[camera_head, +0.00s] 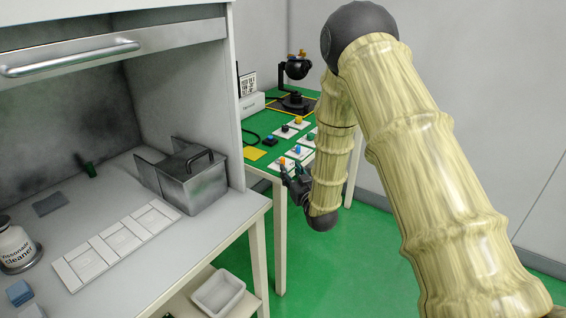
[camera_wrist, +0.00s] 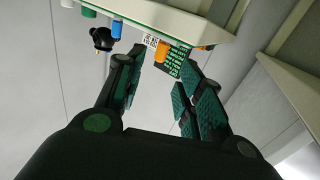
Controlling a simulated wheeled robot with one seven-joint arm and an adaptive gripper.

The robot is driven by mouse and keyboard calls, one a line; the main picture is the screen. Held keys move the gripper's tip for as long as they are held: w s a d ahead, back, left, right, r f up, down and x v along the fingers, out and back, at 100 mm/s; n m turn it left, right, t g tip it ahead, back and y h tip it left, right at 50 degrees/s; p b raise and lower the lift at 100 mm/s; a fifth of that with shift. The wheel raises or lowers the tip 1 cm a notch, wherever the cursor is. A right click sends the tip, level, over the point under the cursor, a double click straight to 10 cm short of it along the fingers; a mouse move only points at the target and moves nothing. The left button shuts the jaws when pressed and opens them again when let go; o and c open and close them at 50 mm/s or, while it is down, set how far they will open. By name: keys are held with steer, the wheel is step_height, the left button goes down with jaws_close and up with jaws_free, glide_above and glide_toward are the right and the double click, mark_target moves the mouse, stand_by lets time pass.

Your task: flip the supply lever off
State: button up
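A row of small white plates with coloured knobs lies on the green table (camera_head: 258,133) in the head view. The nearest has an orange knob (camera_head: 283,161); no label is readable, so I cannot tell which control is the supply lever. My gripper (camera_head: 293,180) is at the table's near edge, beside that orange knob. In the wrist view my gripper (camera_wrist: 161,62) is open, with its fingers apart and nothing held. An orange cylinder (camera_wrist: 162,53) shows between and beyond the fingertips; contact cannot be told. A blue cylinder (camera_wrist: 117,29) is to its left.
A black gimbal camera (camera_head: 295,70) stands at the back of the green table. At left, a white bench (camera_head: 190,245) holds a metal box (camera_head: 197,182), a white tray (camera_head: 118,243) and a cleaner bottle (camera_head: 14,243). Green floor (camera_head: 350,275) is open right of the bench.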

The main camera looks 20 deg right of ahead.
mark_target(284, 161)
steer(key=w, duration=0.8)
steer(key=shift+w+a, duration=0.25)
steer(key=shift+a, duration=0.05)
